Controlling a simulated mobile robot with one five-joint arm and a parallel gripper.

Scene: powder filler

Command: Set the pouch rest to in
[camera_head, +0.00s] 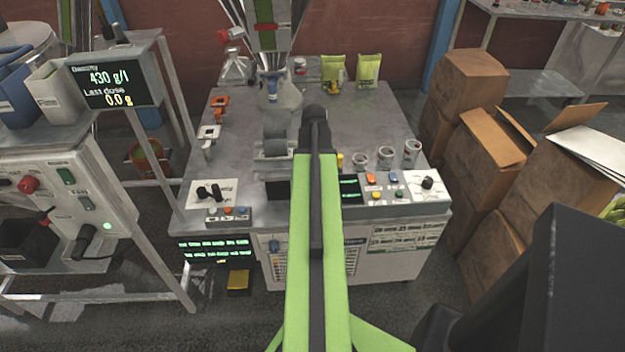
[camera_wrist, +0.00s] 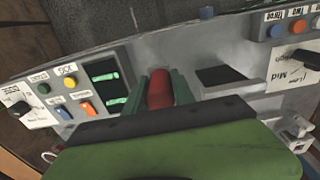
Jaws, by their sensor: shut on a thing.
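In the wrist view, my gripper (camera_wrist: 160,92) has its two green fingers closed on a red cylindrical handle (camera_wrist: 159,88), one finger on each side. The handle stands at the bench edge between a small dark display (camera_wrist: 103,83) and a dark rectangular opening (camera_wrist: 219,75). In the head view my green arm reaches over the bench and hides the gripper and the handle. No label reading pouch rest or "in" is legible, so I cannot tell the rest's position. A grey bracket with a dark rounded part (camera_head: 274,149) stands left of my arm.
A button panel with a dial (camera_head: 427,184) lies right of my arm; another dial plate (camera_head: 213,193) lies left. Several small cups (camera_head: 386,157) stand near the right panel. Green pouches (camera_head: 368,70) stand at the back. Cardboard boxes (camera_head: 490,150) crowd the right side.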

